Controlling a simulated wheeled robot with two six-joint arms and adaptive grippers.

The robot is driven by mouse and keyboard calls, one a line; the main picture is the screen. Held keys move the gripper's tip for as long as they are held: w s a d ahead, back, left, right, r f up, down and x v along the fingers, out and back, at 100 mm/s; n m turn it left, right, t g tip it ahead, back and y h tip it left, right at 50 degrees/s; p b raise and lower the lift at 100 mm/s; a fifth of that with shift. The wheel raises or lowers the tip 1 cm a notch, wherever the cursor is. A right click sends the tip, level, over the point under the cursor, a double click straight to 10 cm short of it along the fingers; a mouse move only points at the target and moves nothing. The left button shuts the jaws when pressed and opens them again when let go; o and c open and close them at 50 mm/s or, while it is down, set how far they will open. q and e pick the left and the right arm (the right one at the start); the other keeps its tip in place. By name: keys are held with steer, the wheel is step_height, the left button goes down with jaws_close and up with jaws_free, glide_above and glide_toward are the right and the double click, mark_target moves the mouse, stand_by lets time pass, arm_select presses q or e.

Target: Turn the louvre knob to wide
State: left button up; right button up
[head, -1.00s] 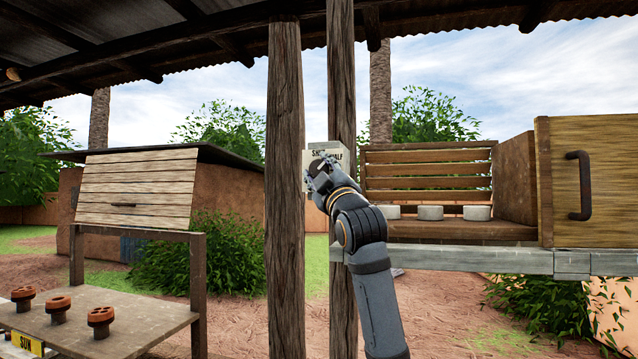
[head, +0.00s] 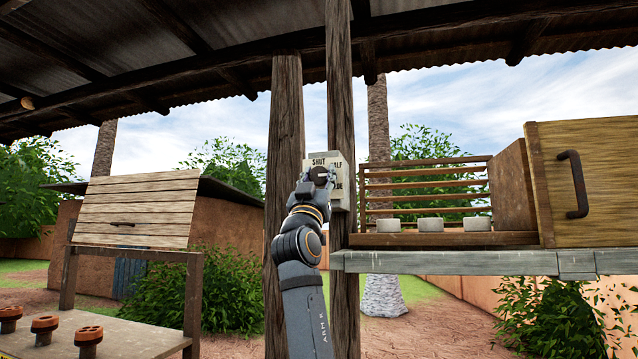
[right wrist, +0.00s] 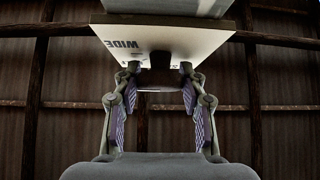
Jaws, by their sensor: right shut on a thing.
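The louvre knob box (head: 338,163) is a pale panel on a wooden post, with SHUT at its upper left and the ends of HALF and WIDE showing at its right. My right gripper (head: 321,174) is in front of it. In the right wrist view the dark knob (right wrist: 160,76) sits between the fingertips of my right gripper (right wrist: 158,72), which are shut on it, and the word WIDE shows on the panel. The knob's pointer cannot be made out. The louvre slats (head: 425,173) look thin and nearly edge-on, with wide gaps. My left gripper is out of view.
A wooden door with a dark handle (head: 572,184) is at the right. A second post (head: 285,130) stands just left of the knob's post. A table with clay pieces (head: 45,326) is at the lower left.

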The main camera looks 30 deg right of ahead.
steer(key=shift+m+g+h, duration=0.4)
steer(key=shift+m+g, duration=0.1)
steer(key=shift+m, duration=0.3)
steer(key=o, duration=1.2)
steer(key=shift+c, duration=0.2)
steer(key=shift+f, duration=0.1)
steer(key=v, duration=1.2)
